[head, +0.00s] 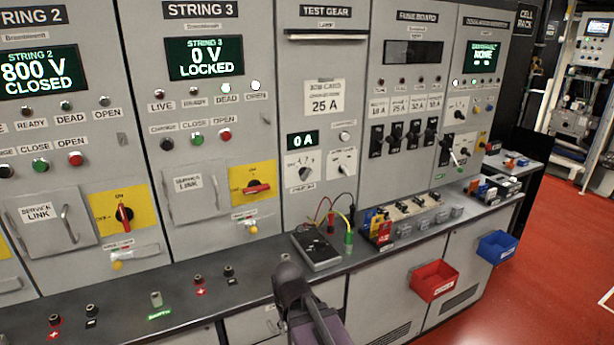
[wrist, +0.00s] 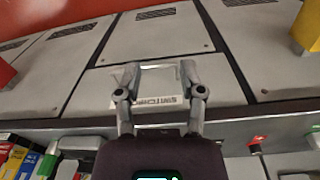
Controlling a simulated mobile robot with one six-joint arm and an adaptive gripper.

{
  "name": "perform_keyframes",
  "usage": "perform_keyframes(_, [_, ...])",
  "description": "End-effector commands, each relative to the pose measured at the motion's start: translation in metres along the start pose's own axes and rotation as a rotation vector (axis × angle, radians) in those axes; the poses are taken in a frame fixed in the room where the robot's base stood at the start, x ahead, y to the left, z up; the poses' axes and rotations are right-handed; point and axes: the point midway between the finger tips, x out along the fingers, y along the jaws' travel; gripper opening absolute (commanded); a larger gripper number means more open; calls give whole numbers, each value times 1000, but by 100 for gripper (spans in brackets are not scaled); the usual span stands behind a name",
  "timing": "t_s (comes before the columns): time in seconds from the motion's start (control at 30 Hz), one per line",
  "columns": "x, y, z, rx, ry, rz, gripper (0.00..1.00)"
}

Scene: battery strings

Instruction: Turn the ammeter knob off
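The test gear panel (head: 325,110) stands in the middle of the head view, with a lit display (head: 302,140) reading 0 A. Below the display is a round knob (head: 306,172) with a pointer. A second round knob (head: 343,163) sits to its right on a white plate. The small labels are too blurred to read, and I cannot tell the exact pointer setting. My gripper (wrist: 158,72) is open and empty in the wrist view, its two fingers apart. It faces the lower cabinet fronts, with a white label beyond the fingers. In the head view my arm is low, in front of the bench.
The bench (head: 180,295) below the panels holds a dark handheld meter (head: 317,248), leads and terminals. A red bin (head: 433,280) and a blue bin (head: 496,247) hang at the front right. A yellow switch plate (head: 252,180) is left of the test gear. Red floor lies right.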

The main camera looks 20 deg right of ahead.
Motion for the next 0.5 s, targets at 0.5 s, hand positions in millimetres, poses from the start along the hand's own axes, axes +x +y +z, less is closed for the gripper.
perform_keyframes(0.5, [-40, 119, -123, 171, 512, 346, 100])
